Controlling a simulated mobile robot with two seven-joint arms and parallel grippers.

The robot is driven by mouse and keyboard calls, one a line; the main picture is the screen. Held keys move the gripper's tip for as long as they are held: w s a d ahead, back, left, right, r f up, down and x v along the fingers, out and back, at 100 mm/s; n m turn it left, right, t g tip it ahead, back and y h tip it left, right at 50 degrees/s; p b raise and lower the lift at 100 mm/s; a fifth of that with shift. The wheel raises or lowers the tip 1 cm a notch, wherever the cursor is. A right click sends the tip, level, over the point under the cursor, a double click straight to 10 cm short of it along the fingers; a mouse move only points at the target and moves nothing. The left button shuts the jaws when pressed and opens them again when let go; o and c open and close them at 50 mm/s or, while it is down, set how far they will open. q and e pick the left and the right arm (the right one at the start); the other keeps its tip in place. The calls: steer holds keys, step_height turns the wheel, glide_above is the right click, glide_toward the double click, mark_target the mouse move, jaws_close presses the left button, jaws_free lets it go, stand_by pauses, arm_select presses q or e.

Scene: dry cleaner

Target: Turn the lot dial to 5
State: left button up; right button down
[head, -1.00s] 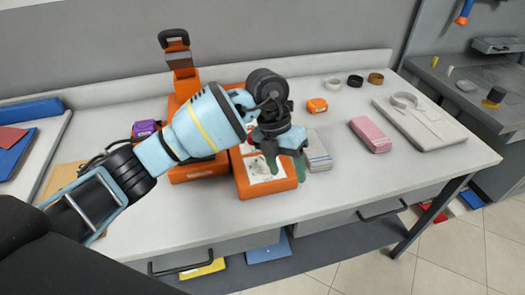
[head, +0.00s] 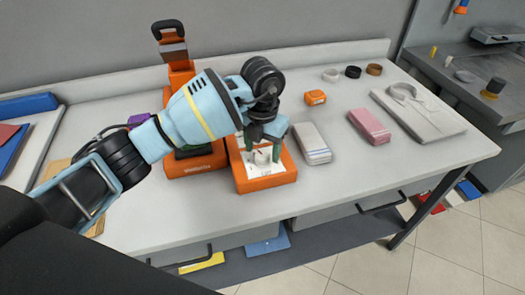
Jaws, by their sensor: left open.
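The lot dial (head: 262,156) is a pale knob on the white, printed face of an orange box (head: 268,183) on the counter. My left gripper (head: 263,146) points down over this face with its green fingers open. The fingertips appear on either side of the knob, but I cannot tell whether they touch it. The dial's number marks are too small to read and partly hidden by the gripper. My right gripper is not in view.
An orange machine (head: 196,163) stands left of the box, partly behind my left arm. A white-and-blue stack (head: 311,144), a pink stack (head: 369,127) and a folded shirt (head: 418,112) lie to the right. The counter front is clear.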

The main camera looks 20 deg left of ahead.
arm_select(q)
steer(key=shift+f, duration=0.75)
steer(key=c, duration=1)
